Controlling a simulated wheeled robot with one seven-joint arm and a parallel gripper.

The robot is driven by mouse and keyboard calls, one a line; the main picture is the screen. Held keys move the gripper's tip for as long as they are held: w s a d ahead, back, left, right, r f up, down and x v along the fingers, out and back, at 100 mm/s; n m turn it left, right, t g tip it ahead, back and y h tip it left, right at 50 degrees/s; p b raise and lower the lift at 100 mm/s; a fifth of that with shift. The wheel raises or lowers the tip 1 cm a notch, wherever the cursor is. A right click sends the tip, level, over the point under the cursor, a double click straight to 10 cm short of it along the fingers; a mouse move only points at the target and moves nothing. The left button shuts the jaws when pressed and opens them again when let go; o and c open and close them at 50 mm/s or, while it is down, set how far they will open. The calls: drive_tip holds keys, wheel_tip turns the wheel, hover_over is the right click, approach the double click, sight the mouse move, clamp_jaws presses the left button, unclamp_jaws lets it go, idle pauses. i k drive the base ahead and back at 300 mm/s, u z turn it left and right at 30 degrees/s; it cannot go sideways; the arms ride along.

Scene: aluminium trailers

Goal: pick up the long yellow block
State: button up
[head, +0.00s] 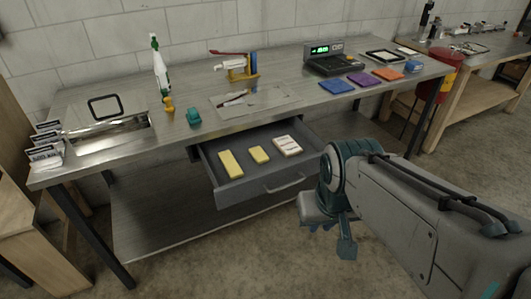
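The long yellow block (231,164) lies flat in the left part of the open drawer (262,190) under the steel workbench. A shorter yellow block (259,155) lies to its right in the same drawer. My gripper (328,235) hangs to the right of the drawer's front, outside it and apart from the blocks. Its two teal fingers are spread with nothing seen between them, so it looks open. The long yellow block is fully in view.
A white packet (287,146) lies in the drawer, right of the yellow blocks. The drawer's handle (284,185) juts forward. The bench top (200,89) overhangs the drawer's back and carries a bottle (160,68), a scale (335,62) and coloured pads. The floor in front is clear.

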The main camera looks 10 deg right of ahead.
sight(234, 170)
drive_tip(key=k, duration=0.6)
drive_tip(key=u, duration=0.85)
drive_tip(key=i, duration=1.1)
drive_tip(key=z, duration=0.5)
drive_tip(key=i, duration=0.65)
drive_tip(key=z, duration=0.8)
